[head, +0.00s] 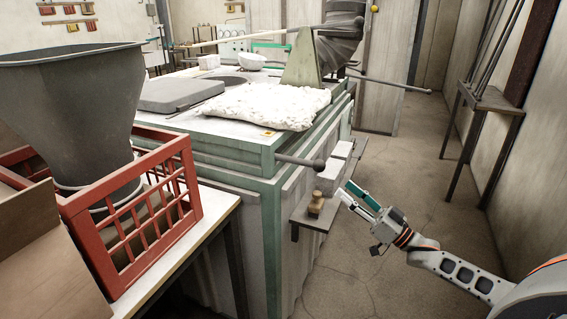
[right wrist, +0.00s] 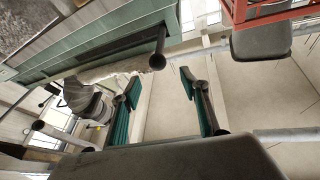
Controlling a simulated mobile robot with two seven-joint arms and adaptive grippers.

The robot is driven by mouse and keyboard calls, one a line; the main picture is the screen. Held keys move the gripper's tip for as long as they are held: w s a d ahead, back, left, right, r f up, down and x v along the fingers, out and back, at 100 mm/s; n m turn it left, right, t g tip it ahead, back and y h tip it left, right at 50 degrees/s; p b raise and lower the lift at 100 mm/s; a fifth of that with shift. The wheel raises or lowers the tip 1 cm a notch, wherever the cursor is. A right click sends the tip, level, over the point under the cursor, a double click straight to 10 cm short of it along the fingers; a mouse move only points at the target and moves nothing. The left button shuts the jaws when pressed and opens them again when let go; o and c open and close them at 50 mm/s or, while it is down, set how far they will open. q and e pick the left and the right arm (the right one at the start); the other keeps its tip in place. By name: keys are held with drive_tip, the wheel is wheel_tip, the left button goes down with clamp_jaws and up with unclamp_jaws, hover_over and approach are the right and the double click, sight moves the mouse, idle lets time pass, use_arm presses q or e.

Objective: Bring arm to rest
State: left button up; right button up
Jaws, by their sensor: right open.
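My right gripper (head: 352,198) reaches in from the lower right in the head view. Its two fingers with teal pads stand apart, and nothing shows between them. In the right wrist view the same open fingers (right wrist: 160,95) frame only pale background. The gripper is just right of a small side shelf with a brown wooden object (head: 316,203) on it, apart from it in the picture. A dark rod with a rounded end (head: 305,162) sticks out from the bench near the gripper; it also shows in the right wrist view (right wrist: 156,62). My left gripper is not in view.
A large green-edged bench (head: 228,150) fills the middle, with a white lumpy sack (head: 262,105) on top. A red crate (head: 190,185) holding a dark bucket (head: 70,105) stands at left. A side stand (head: 490,100) is at right. Floor (head: 410,140) between bench and stand is clear.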

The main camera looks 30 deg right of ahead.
drive_tip(key=s+a+f+g+h, duration=0.25)
drive_tip(key=s+a+f, duration=0.45)
drive_tip(key=a+f, duration=0.45)
drive_tip(key=s+a+f+g+h, duration=0.25)
drive_tip(key=s+a+f, duration=0.5)
drive_tip(key=f, duration=0.65)
drive_tip(key=s+a+f+n+g+h, duration=0.1)
drive_tip(key=s+a+f+g, duration=0.3)
drive_tip(key=s+a, duration=0.5)
drive_tip(key=shift+s+f+n+g+h, duration=0.3)
drive_tip(key=shift+s+f+n, duration=0.1)
drive_tip(key=shift+f, duration=0.45)
drive_tip(key=c, duration=0.5)
